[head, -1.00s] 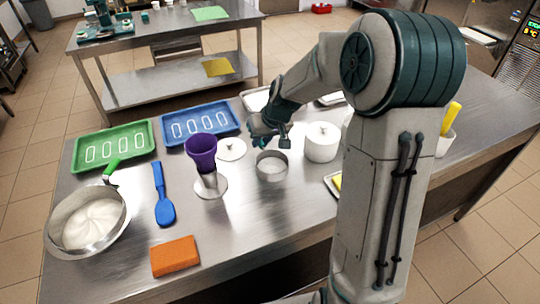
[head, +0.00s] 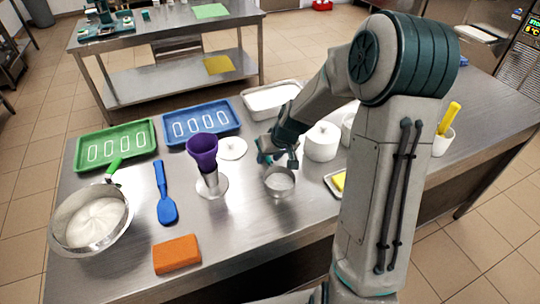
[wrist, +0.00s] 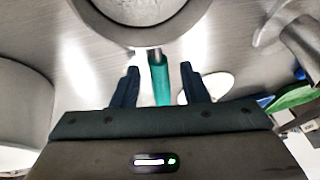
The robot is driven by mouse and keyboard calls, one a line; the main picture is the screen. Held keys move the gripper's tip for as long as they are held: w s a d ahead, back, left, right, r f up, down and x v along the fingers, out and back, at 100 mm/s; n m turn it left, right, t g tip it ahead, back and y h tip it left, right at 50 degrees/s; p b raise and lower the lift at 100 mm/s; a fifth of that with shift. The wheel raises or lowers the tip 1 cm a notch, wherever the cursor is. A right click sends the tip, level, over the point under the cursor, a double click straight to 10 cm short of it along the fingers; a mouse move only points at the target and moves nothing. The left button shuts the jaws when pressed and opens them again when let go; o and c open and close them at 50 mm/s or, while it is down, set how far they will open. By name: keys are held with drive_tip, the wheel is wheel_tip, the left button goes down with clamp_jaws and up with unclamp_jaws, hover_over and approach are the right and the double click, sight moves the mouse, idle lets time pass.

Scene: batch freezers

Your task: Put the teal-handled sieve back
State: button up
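The teal-handled sieve (head: 280,182) is at the middle of the steel table, right of the purple funnel, with pale contents or mesh inside its round rim. In the wrist view its round metal rim (wrist: 165,28) is at the top, with its teal handle (wrist: 160,82) pointing back toward my gripper. My gripper (wrist: 160,84) is open, with one finger on each side of the handle and a visible gap on both sides. In the head view my gripper (head: 278,158) is just behind the sieve. The handle is mostly hidden there.
A purple funnel (head: 203,150) on a stand and a white lidded pot (head: 322,142) flank the sieve. A white-filled tray (head: 268,99), blue tray (head: 199,122) and green tray (head: 116,146) are behind. The table front is clear right of the orange sponge (head: 177,254).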

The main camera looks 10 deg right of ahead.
drive_tip(key=shift+r, duration=0.1)
drive_tip(key=b+v, duration=0.1)
drive_tip(key=v, duration=1)
drive_tip(key=s+r+m+h, duration=0.1)
drive_tip(key=s+r, duration=0.1)
drive_tip(key=s, duration=0.9)
drive_tip(key=s+r+h, duration=0.2)
drive_tip(key=s, duration=0.9)
drive_tip(key=shift+a+r+m+g, duration=0.3)
drive_tip(key=shift+a+r+m, duration=0.05)
drive_tip(key=shift+a+m, duration=0.05)
